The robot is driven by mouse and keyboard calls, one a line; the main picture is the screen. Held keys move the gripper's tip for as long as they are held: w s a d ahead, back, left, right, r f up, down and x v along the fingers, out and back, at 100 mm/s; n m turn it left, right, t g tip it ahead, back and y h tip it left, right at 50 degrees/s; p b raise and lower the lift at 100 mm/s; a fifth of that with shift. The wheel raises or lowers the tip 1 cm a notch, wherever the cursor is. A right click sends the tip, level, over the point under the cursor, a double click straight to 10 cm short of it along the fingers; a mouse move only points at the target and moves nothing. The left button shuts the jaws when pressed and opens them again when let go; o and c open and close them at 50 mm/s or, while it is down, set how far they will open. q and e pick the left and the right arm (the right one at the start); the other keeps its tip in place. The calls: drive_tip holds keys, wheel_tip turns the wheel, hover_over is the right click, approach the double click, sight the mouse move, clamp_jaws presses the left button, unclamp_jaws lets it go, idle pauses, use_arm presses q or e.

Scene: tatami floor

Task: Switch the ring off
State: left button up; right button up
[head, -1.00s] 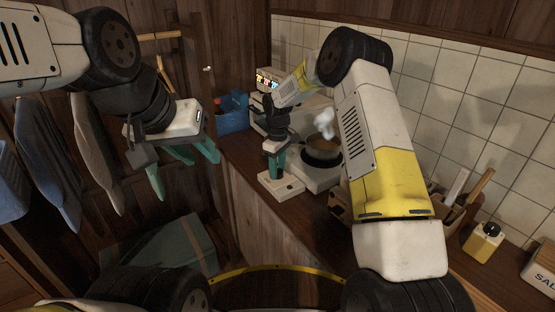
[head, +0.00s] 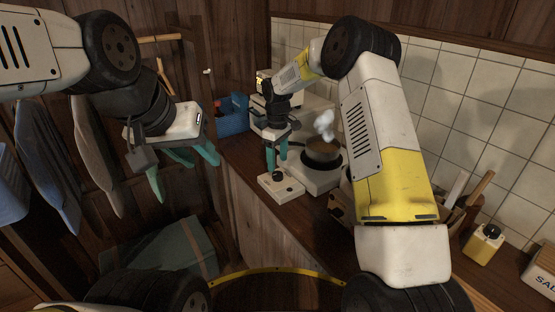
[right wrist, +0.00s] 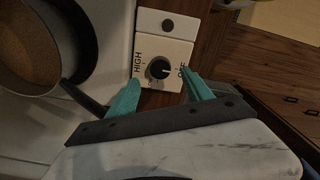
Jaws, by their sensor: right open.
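A white control box (head: 281,187) with a dark round knob (head: 278,176) sits on the counter in front of the ring. In the right wrist view the knob (right wrist: 159,69) lies between HIGH and OFF labels; a pale mark shows on its OFF side. A pan (head: 323,154) of brown contents stands on the ring and steams. My right gripper (head: 277,168) is open just above the knob; its green fingers (right wrist: 160,96) show apart in the right wrist view, not closed on it. My left gripper (head: 182,177) hangs empty at the left, its fingers apart.
A blue bin (head: 232,119) stands at the back of the counter. A yellow bottle (head: 484,244), a salt box (head: 541,274) and a utensil holder (head: 456,215) are at the right. The pan's handle (right wrist: 85,98) reaches close to my right gripper. Clothes hang at the left.

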drive_tip(key=shift+r, duration=1.4)
drive_tip(key=s+d+r+m+t, duration=0.15)
drive_tip(key=s+d+r, duration=0.25)
drive_tip(key=s+r, duration=0.4)
drive_tip(key=s+d+r+m+t, duration=0.1)
drive_tip(key=s+d+r+m, duration=0.35)
drive_tip(key=r, duration=0.65)
drive_tip(key=s+d+r+m+t+y, duration=0.1)
drive_tip(key=s+d+m+t, duration=0.1)
drive_tip(key=s, duration=0.9)
drive_tip(key=s+d+m+t+y, duration=0.1)
drive_tip(key=s+d+m, duration=0.1)
drive_tip(key=s, duration=0.9)
drive_tip(key=shift+d+r+m+t, duration=0.35)
drive_tip(key=shift+d+m, duration=0.05)
drive_tip(key=shift+d, duration=0.35)
